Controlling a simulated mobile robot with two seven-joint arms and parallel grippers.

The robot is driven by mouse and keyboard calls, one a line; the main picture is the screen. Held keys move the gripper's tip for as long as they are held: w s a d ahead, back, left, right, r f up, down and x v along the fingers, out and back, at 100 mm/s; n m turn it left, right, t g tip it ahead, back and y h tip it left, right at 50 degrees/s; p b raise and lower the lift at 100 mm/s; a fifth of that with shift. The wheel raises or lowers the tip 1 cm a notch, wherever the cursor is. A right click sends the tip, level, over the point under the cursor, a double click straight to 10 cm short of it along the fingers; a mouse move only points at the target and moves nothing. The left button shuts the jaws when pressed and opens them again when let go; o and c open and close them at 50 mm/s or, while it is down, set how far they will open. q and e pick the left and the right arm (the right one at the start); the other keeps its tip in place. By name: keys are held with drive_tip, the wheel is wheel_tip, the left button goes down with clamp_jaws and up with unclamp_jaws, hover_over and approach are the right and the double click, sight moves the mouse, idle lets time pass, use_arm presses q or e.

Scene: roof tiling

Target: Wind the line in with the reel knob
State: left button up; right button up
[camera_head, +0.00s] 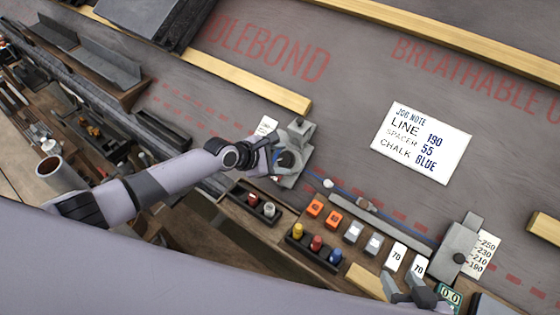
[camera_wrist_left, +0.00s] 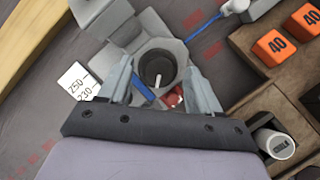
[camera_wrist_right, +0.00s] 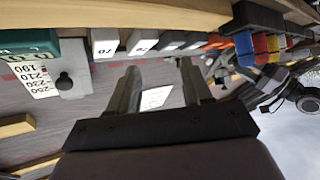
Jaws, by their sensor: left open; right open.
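The reel unit (camera_head: 296,150) is a grey block on the roof membrane, left of centre in the head view. Its dark round reel knob (camera_wrist_left: 157,68), with a white mark, shows in the left wrist view. My left gripper (camera_wrist_left: 160,88) is open, its fingers on either side of the knob; whether they touch it cannot be told. A blue line (camera_wrist_left: 204,25) runs from the unit toward a light grey end piece (camera_wrist_left: 236,7). My right gripper (camera_wrist_right: 160,82) is open and empty; in the head view it is at the lower right (camera_head: 416,292), near the white 70 blocks.
A job note (camera_head: 422,143) reads line 190, spacer 55, chalk blue. A wooden tray holds orange blocks (camera_head: 315,208), grey blocks and coloured bottles (camera_head: 316,243). A grey gauge block (camera_head: 460,250) stands at right beside a number card (camera_head: 483,254). Wooden battens (camera_head: 260,85) cross the membrane.

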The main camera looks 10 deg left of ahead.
use_arm(q)
drive_tip(key=shift+w+d+f, duration=0.15)
drive_tip(key=shift+w+f, duration=0.05)
use_arm(e)
drive_tip(key=shift+f, duration=0.2)
use_arm(q)
drive_tip(key=c, duration=1)
